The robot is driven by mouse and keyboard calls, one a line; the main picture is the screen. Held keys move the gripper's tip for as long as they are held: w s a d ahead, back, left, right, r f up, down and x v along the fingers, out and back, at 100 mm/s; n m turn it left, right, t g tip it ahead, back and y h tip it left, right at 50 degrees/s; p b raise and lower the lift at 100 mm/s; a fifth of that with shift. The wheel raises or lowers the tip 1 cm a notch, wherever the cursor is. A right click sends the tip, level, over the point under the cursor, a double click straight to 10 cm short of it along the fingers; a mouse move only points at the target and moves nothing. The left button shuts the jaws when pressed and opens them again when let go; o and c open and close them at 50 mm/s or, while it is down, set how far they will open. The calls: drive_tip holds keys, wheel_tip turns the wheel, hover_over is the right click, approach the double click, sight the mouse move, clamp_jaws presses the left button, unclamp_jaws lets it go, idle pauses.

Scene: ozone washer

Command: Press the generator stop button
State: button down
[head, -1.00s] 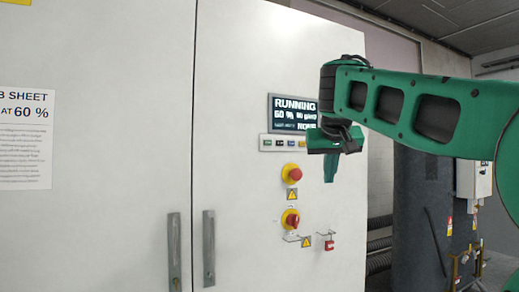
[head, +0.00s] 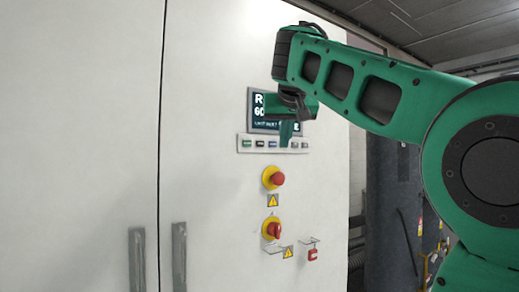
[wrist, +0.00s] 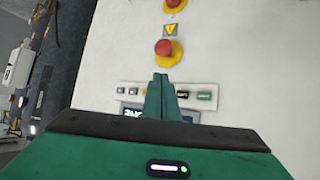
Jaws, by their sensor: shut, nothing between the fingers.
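The button strip (head: 240,143) is a light bar below the display on the white cabinet. It holds a row of small buttons, with a green one (head: 247,143) at the left end. The labels are too small to read, so I cannot tell which is the stop button. My gripper (head: 286,145) is shut and empty, its fingers pointing down in front of the strip's right half. In the wrist view the strip (wrist: 216,104) appears upside down, and the shut fingers (wrist: 161,77) hide its middle buttons. I cannot tell whether they touch it.
The display (head: 262,127) is partly hidden by my gripper. Below the strip are a red mushroom button on a yellow plate (head: 277,178), a red rotary switch (head: 272,229) and a small red padlock-like piece (head: 313,255). Cabinet handles (head: 179,257) stand at lower left.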

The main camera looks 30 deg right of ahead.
drive_tip(key=shift+w+a, duration=0.15)
drive_tip(key=shift+w, duration=2.05)
drive_tip(key=shift+w+a, duration=0.1)
drive_tip(key=shift+w, duration=2.1)
drive_tip(key=shift+w, duration=0.7)
drive_tip(key=shift+s, duration=0.8)
drive_tip(key=shift+s, duration=0.15)
drive_tip(key=shift+s+d, duration=0.1)
drive_tip(key=shift+s, duration=2.3)
